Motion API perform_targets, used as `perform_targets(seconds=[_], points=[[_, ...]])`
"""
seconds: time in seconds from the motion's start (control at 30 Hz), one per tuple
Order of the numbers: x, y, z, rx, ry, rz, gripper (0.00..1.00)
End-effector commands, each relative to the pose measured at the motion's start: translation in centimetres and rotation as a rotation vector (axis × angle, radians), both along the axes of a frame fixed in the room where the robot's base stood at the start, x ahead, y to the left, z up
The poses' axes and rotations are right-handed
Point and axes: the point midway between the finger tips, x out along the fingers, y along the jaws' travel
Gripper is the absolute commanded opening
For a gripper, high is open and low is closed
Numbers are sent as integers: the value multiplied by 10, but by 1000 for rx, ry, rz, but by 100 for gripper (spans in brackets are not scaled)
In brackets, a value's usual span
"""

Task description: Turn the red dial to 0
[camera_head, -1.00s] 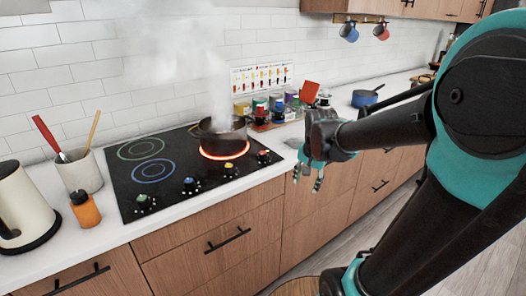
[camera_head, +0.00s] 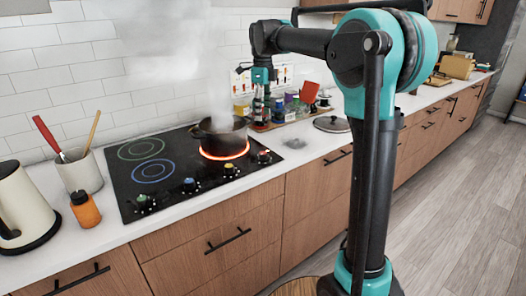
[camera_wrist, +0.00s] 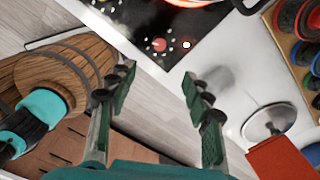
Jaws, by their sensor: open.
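The red dial (camera_head: 264,156) is at the right end of a row of dials along the front of the black cooktop (camera_head: 125,192). In the wrist view the red dial (camera_wrist: 158,45) shows at the cooktop's near corner, beyond the fingertips. My gripper (camera_head: 262,122) points down behind and above the red dial, by the jars right of the pot. In the wrist view my gripper (camera_wrist: 160,76) is open, its two fingers wide apart with nothing between them. The dial's pointer setting is too small to read.
A steaming dark pot (camera_head: 222,138) sits on a glowing red burner (camera_head: 224,153). Several jars (camera_head: 292,104) and a pot lid (camera_head: 331,124) stand right of the cooktop.

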Motion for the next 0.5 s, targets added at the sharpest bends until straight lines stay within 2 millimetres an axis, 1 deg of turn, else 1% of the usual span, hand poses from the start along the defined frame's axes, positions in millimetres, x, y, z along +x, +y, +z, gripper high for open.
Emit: perform_targets(seconds=[0.5], points=[[0,-1,-99,1,-1,2,50]])
